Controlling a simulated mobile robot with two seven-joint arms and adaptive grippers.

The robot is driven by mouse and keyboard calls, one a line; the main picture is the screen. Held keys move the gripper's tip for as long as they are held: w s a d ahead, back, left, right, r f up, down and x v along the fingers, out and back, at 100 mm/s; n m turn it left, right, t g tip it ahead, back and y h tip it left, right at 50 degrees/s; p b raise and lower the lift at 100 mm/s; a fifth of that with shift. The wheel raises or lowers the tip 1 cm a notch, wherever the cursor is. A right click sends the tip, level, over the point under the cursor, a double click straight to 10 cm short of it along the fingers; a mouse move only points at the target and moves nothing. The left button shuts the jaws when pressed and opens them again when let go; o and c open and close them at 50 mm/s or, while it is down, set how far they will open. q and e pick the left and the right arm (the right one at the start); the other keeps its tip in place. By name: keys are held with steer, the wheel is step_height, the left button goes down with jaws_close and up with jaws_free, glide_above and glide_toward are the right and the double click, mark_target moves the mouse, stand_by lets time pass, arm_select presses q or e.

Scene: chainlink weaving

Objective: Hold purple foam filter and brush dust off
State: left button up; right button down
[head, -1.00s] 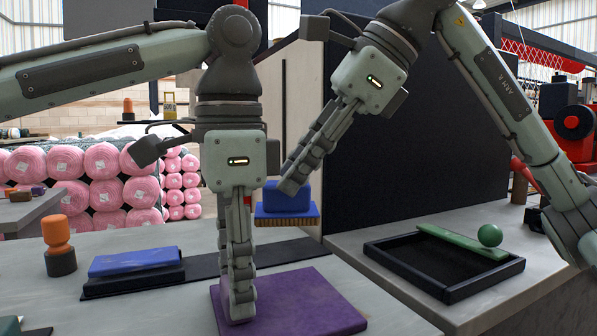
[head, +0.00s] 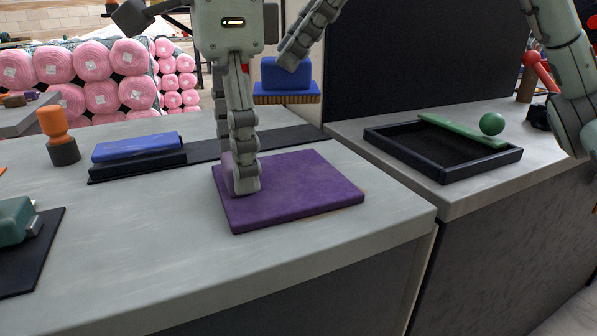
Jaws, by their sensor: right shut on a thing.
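The purple foam filter (head: 300,187) lies flat on the grey bench as a square slab. My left gripper (head: 245,184) points straight down onto its left part, with the fingertips at its top surface. Its fingers look closed together, seen nearly side-on. My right gripper (head: 290,58) is shut on a blue brush (head: 286,75) with tan bristles facing down. The brush hangs above and behind the foam, clear of it. No separate dust can be made out on the foam.
A blue block on a black base (head: 138,147) and an orange-and-black knobbed piece (head: 57,135) stand at left. A teal tool (head: 16,222) lies on a black mat. At right, a black tray (head: 440,175) carries a green bar and ball (head: 491,124).

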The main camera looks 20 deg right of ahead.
arm_select(q)
step_height(320, 180, up, 12)
stand_by(0.6)
steer(key=shift+s, duration=0.1)
